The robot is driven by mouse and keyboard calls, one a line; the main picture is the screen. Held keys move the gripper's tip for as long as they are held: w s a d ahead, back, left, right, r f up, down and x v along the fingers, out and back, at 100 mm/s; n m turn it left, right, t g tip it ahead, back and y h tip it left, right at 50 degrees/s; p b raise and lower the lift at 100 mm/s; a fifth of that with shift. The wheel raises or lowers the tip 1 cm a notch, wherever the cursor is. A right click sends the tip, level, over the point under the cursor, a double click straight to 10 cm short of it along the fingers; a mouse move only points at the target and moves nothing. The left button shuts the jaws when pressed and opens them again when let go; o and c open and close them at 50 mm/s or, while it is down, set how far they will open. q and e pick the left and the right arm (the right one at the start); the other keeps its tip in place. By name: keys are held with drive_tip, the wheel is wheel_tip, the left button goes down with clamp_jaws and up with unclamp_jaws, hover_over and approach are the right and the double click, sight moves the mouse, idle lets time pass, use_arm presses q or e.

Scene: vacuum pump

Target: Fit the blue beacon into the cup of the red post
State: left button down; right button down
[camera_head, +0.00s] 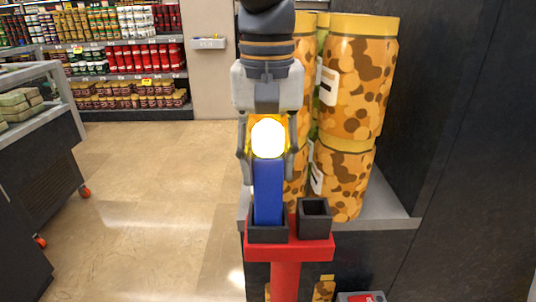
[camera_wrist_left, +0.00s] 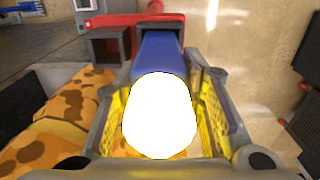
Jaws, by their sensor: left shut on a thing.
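The blue beacon (camera_head: 268,190) stands upright with a glowing white dome (camera_head: 268,138) on top. Its lower end is behind the front wall of the left dark cup (camera_head: 268,233) on the red post (camera_head: 288,250), and appears to be inside it; how deep is hidden. My left gripper (camera_head: 268,150) comes from above and is shut on the beacon near its dome. In the left wrist view the beacon (camera_wrist_left: 158,55) lies between the yellow-padded fingers (camera_wrist_left: 160,115), its far end at the dark cup. My right gripper is not in view.
A second dark cup (camera_head: 314,218) on the post, to the right, is empty. Large spotted jars (camera_head: 355,80) stand stacked on a grey shelf (camera_head: 385,222) close behind and right of the gripper. Open floor (camera_head: 160,200) lies left, with a wheeled counter (camera_head: 35,170) farther left.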

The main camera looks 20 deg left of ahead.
use_arm(q)
drive_tip(key=shift+f, duration=0.75)
drive_tip(key=c, duration=1)
unclamp_jaws()
drive_tip(key=shift+o, duration=0.2)
drive_tip(key=shift+r, duration=0.1)
wheel_tip(320, 180, up, 12)
drive_tip(key=shift+f, duration=0.1)
